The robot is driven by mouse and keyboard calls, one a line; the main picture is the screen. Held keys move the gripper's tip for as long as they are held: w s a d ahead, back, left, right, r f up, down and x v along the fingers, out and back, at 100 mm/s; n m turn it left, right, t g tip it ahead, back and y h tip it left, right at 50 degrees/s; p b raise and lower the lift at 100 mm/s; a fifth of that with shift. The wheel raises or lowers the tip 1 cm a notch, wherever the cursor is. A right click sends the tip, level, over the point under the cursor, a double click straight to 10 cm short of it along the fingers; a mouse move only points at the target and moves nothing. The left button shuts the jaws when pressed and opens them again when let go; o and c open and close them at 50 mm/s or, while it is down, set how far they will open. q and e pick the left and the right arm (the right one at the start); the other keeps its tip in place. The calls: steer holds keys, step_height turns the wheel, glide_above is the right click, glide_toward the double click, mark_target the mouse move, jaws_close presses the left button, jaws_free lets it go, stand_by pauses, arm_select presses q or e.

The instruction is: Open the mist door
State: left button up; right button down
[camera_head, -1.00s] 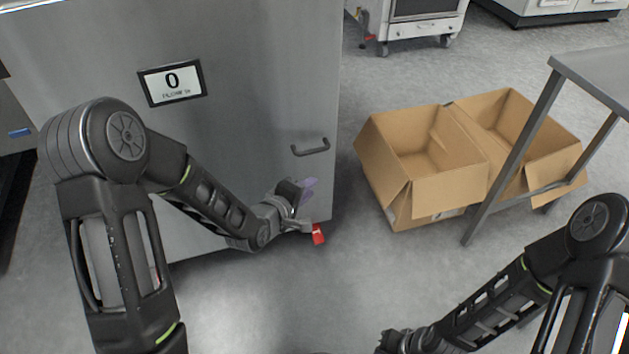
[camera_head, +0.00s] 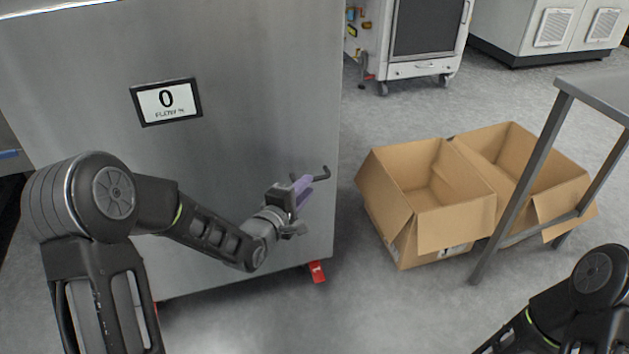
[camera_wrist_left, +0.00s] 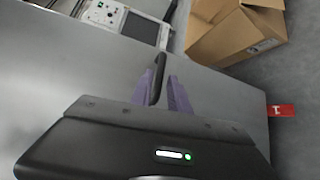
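The mist door (camera_head: 235,120) is a large grey steel panel, and it looks closed. Its dark bar handle (camera_head: 323,175) is near the right edge; it also shows in the left wrist view (camera_wrist_left: 158,75). My left gripper (camera_head: 304,189) is at the handle, its purple fingers pointing toward it and partly covering it. In the left wrist view the two fingers (camera_wrist_left: 162,90) are apart, with the handle seen in the gap. I cannot tell whether they touch it. My right arm shows at the bottom right, but its gripper is out of frame.
Open cardboard boxes (camera_head: 455,235) stand on the floor to the right, beside a metal table (camera_head: 534,165). Floor between panel and boxes is clear.

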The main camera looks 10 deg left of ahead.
mark_target(315, 177)
arm_select(q)
steer(key=b+x, duration=0.1)
steer(key=x, duration=0.4)
steer(key=shift+w, duration=0.15)
jaws_close()
stand_by(1.3)
